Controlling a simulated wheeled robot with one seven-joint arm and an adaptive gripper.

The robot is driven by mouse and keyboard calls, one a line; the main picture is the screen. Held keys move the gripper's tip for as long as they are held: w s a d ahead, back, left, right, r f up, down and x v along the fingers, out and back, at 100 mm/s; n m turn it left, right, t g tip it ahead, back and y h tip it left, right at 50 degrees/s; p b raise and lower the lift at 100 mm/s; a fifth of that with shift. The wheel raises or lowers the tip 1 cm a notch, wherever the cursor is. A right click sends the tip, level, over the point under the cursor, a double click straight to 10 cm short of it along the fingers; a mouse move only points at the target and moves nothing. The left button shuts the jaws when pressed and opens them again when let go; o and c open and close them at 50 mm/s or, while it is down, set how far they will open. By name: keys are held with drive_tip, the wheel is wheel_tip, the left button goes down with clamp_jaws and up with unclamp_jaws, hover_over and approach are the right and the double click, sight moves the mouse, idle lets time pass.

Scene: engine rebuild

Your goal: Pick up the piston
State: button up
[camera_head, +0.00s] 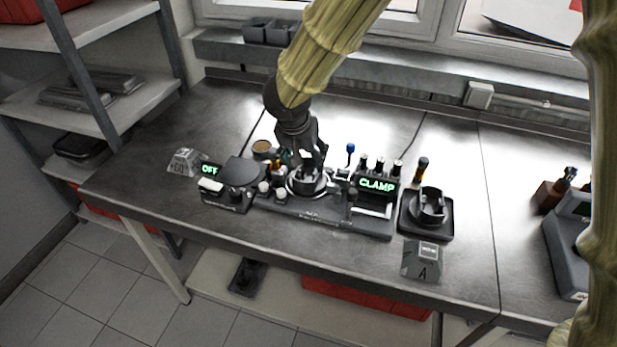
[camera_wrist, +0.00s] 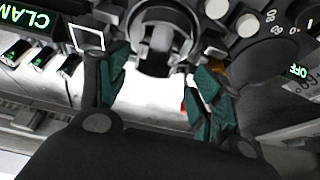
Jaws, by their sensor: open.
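My gripper (camera_head: 306,166) points down over the clamp fixture (camera_head: 345,214) on the workbench. In the wrist view its two green-padded fingers (camera_wrist: 160,68) are spread wide with nothing between the tips. A dark round part with a pale rim, which looks like the piston (camera_wrist: 158,58), is seated in the fixture just beyond the fingertips. In the head view the pale ring around its seat (camera_head: 308,191) shows below my gripper, which hides part of it. I cannot tell whether the fingers touch the part.
A lit CLAMP display (camera_head: 377,184) stands right of the seat, and a unit with a lit OFF sign (camera_head: 209,169) stands left. A dark cup-shaped holder on a square tray (camera_head: 411,228) and a block marked A (camera_head: 421,263) are farther right. The bench front is mostly clear.

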sight(309, 175)
drive_tip(key=shift+s+p+x, duration=0.15)
drive_tip(key=shift+p+x, duration=0.4)
drive_tip(key=shift+x, duration=1.05)
drive_tip(key=shift+s+p+x, duration=0.15)
drive_tip(key=shift+p+x, duration=0.4)
drive_tip(key=shift+x, duration=1.1)
drive_tip(key=shift+f, duration=0.1)
drive_tip(key=c, duration=1.2)
drive_tip(key=shift+c, duration=0.2)
